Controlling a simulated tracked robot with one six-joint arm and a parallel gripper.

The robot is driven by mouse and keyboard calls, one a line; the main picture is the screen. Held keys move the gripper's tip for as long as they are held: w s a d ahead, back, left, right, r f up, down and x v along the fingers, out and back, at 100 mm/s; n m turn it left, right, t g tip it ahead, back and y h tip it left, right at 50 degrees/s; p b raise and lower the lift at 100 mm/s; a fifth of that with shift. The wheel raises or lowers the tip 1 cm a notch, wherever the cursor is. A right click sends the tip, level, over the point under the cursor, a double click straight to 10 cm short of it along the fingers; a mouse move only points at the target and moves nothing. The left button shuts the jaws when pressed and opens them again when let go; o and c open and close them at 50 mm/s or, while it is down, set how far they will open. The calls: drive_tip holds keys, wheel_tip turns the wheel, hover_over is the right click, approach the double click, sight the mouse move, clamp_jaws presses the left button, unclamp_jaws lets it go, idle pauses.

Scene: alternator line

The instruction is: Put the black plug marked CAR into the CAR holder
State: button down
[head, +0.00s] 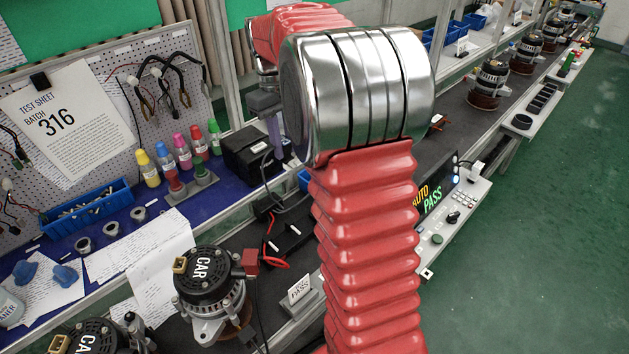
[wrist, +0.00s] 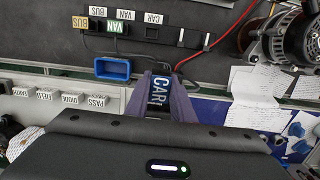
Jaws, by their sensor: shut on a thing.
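My gripper (wrist: 166,84) has purple fingers shut on the black plug (wrist: 158,92), whose white CAR lettering faces the wrist camera. In the wrist view, the dark bench with the holders is beyond the plug, and the labels read upside down. The CAR holder (wrist: 152,33) is a small dark piece beside the white CAR label (wrist: 153,18), apart from the held plug. A purple finger of my gripper also shows in the head view (head: 275,137), left of my arm; the plug is hidden there.
A green VAN plug (wrist: 115,28) and yellow BUS plug (wrist: 80,22) stand left of the CAR holder. A blue bin (wrist: 113,68) lies nearer. Red wire (wrist: 196,52) and an alternator (wrist: 285,40) are to the right. A black box (head: 250,153) stands near my gripper.

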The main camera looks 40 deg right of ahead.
drive_tip(key=s+d+f+n, duration=0.2)
drive_tip(key=s+f+n, duration=0.2)
drive_tip(key=n, duration=0.5)
drive_tip(key=s+d+f+n+t+h, duration=0.1)
drive_tip(key=s+d+f+n, duration=0.1)
drive_tip(key=n, duration=0.7)
wheel_tip(320, 180, down, 3)
drive_tip(key=shift+s+d+r, duration=0.2)
drive_tip(key=shift+s, duration=0.7)
drive_tip(key=shift+d, duration=0.1)
drive_tip(key=shift+w+f, duration=0.1)
drive_tip(key=shift+f, duration=2.8)
drive_tip(key=shift+f, duration=1.25)
drive_tip(key=c, duration=1.5)
unclamp_jaws()
drive_tip(key=shift+o, duration=0.2)
